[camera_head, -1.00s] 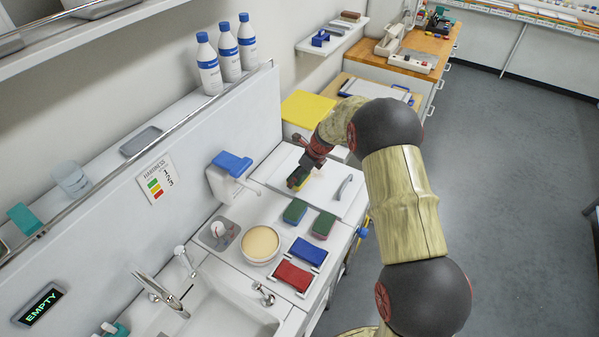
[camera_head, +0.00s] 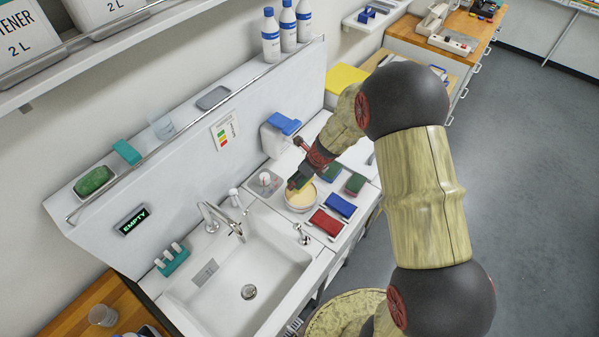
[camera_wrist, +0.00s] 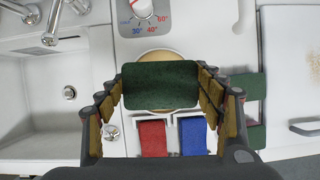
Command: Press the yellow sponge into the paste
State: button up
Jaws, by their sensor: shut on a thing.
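My gripper (camera_head: 306,177) is shut on the sponge (camera_head: 299,183), which has a dark green pad on top and yellow below. The round dish of pale tan paste (camera_head: 301,203) is on the white counter beneath it, and the sponge covers its far part. I cannot tell whether the sponge touches the paste. In the wrist view the sponge (camera_wrist: 160,85) shows only its flat green face, held between both fingers of my gripper (camera_wrist: 160,92). The paste dish (camera_wrist: 160,55) shows behind it, mostly hidden.
Red (camera_head: 327,222) and blue (camera_head: 341,205) pads sit in holders right of the dish. Two green-topped sponges (camera_head: 355,184) (camera_head: 332,172) lie behind them. The sink (camera_head: 245,270) and its tap (camera_head: 222,217) are at front left. A dispenser (camera_head: 284,123) stands at the back wall.

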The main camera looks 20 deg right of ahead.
jog(key=shift+f+b, duration=2.95)
jog(key=shift+f, duration=0.05)
jog(key=shift+f, duration=0.55)
notch_tip(320, 180, up, 7)
jog(key=p, duration=0.6)
jog(key=shift+r+p, duration=0.1)
jog(key=shift+p, duration=0.2)
dwell(0.6)
